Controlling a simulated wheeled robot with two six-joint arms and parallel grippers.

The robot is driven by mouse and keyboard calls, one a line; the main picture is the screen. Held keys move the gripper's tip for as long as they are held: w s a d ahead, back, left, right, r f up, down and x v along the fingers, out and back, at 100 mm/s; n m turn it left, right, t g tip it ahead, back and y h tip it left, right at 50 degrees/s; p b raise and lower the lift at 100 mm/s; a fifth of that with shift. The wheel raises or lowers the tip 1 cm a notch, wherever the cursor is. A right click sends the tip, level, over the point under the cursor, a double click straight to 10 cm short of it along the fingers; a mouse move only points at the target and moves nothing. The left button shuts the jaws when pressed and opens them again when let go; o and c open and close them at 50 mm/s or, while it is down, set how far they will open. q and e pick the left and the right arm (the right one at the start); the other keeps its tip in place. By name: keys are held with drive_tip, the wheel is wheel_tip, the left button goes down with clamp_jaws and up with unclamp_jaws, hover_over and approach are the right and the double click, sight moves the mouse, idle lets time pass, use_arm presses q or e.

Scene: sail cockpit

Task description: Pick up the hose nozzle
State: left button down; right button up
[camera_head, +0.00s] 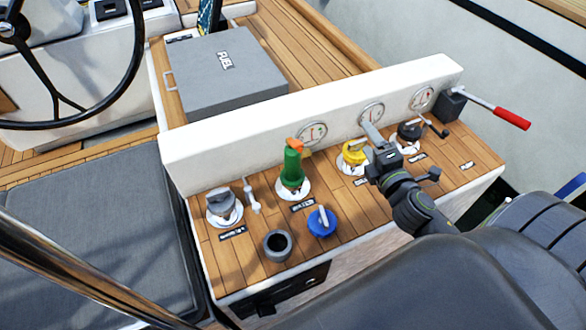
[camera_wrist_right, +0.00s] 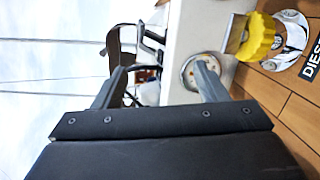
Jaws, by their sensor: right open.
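The hose nozzle, which I take to be the green piece with an orange tip (camera_head: 292,164), stands upright on a white round base on the wooden console (camera_head: 262,210). It does not show in the right wrist view. My right gripper (camera_head: 376,138) is over the console, to the right of the nozzle and apart from it, close by the yellow knob (camera_head: 353,155). In the right wrist view its two fingers (camera_wrist_right: 160,80) are spread with nothing held between them. My left gripper is not in view.
A white ledge with round gauges (camera_head: 313,133) runs behind the console. A grey-topped valve (camera_head: 222,205), a dark round cup (camera_head: 277,245) and a blue cap (camera_head: 321,221) stand near the nozzle. The yellow knob also shows in the right wrist view (camera_wrist_right: 257,38). A red-handled lever (camera_head: 511,118) sticks out at right.

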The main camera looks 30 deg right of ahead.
drive_tip(key=w+a+r+n+t+y, duration=0.1)
drive_tip(key=w+a+n+y, duration=0.1)
drive_tip(key=n+y, duration=0.45)
drive_tip(key=n+g+y+p, duration=0.3)
drive_tip(key=n+g+y, duration=0.4)
drive_tip(key=n, duration=1.3)
approach(287, 170)
drive_tip(key=shift+g+h, duration=0.3)
drive_tip(key=shift+h, duration=0.05)
drive_tip(key=w, duration=0.2)
drive_tip(key=w+a+f, duration=0.1)
drive_tip(key=w, duration=0.1)
drive_tip(key=w+f, duration=0.1)
drive_tip(key=w, duration=0.1)
drive_tip(key=shift+w+a+f, duration=0.15)
drive_tip(key=shift+a+f, duration=0.1)
drive_tip(key=shift+a, duration=0.15)
drive_tip(key=w+a+f, duration=0.1)
drive_tip(key=w+a+f+p, duration=0.1)
drive_tip(key=a+f, duration=0.1)
drive_tip(key=shift+w+a, duration=0.1)
drive_tip(key=shift+w, duration=0.05)
drive_tip(key=shift+w+a+f, duration=0.25)
drive_tip(key=shift+w+a, duration=0.05)
drive_tip(key=shift+c, duration=0.5)
drive_tip(key=c, duration=1.3)
